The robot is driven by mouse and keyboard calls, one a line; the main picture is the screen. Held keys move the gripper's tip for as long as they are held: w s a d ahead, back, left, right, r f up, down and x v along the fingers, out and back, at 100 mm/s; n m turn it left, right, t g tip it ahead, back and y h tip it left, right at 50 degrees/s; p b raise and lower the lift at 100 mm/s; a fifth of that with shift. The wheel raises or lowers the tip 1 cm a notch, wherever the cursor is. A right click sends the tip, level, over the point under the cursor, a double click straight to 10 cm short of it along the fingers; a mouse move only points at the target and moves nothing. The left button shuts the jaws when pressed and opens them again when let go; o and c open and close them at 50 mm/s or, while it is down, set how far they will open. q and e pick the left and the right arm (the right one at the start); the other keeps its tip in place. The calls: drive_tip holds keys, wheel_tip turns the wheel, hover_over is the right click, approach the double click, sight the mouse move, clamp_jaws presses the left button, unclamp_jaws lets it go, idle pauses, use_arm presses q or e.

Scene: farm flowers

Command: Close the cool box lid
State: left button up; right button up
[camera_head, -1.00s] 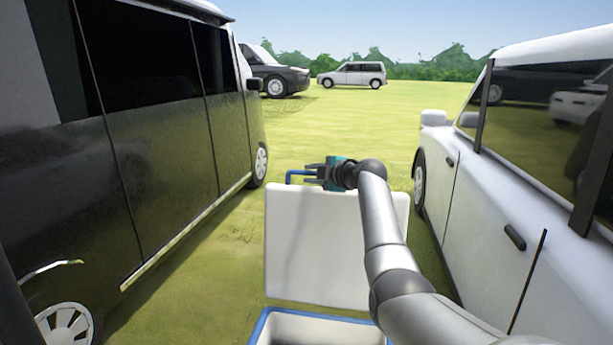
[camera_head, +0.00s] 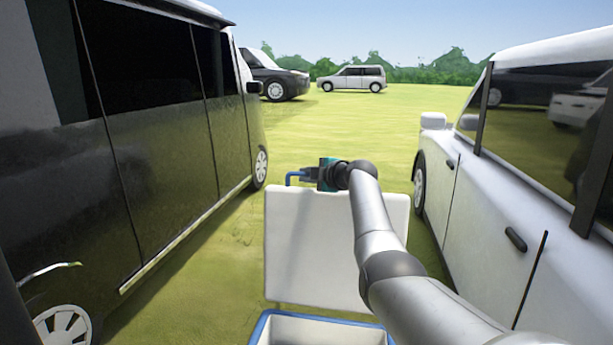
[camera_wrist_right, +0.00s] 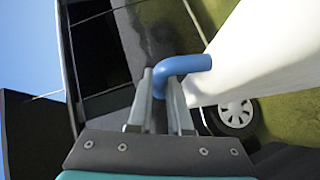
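The cool box (camera_head: 262,328) is at the bottom middle of the head view, with a blue rim and a pale inside. Its white lid (camera_head: 310,245) stands upright, open, at the far side of the box. A blue handle (camera_head: 290,178) sticks up at the lid's top left. My right gripper (camera_head: 305,175) is at this handle, above the lid's top edge. In the right wrist view its fingers (camera_wrist_right: 161,100) are close on either side of the blue handle (camera_wrist_right: 190,64), shut on it. My left gripper is not in view.
A dark van (camera_head: 170,120) stands close on the left and a white car (camera_head: 490,190) close on the right. Grass (camera_head: 340,130) lies open beyond the lid, with other vehicles far off.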

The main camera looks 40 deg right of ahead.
clamp_jaws()
idle(0.3)
drive_tip(key=shift+a, duration=0.1)
idle(0.9)
